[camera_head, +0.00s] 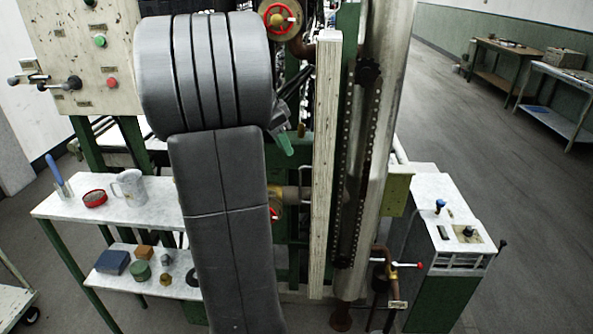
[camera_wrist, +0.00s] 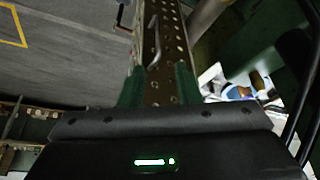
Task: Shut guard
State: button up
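In the wrist view, a narrow perforated metal plate (camera_wrist: 168,42), which looks like the guard, runs upward with a bent bar handle (camera_wrist: 154,42) on it. My gripper (camera_wrist: 160,82) has its two green fingers apart, with the plate showing between and beyond them. The handle lies past the fingertips; I cannot tell whether the fingers touch the plate. In the head view, a green finger of my gripper (camera_head: 284,142) shows behind my grey arm, left of a tall cream panel (camera_head: 327,160). A chain drive (camera_head: 349,150) is exposed right of that panel. My arm hides much of the machine.
A shelf unit (camera_head: 145,211) with a mug (camera_head: 131,187) and small parts stands at left, below a control panel (camera_head: 105,55). A green cabinet (camera_head: 440,295) stands at right. Tables (camera_head: 502,58) stand far right, with clear floor before them.

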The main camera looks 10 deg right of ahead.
send_over(300, 198)
jog(key=f+p, duration=0.1)
jog(key=f, duration=1.1)
jog(key=shift+w+f, duration=0.2)
grip_shut()
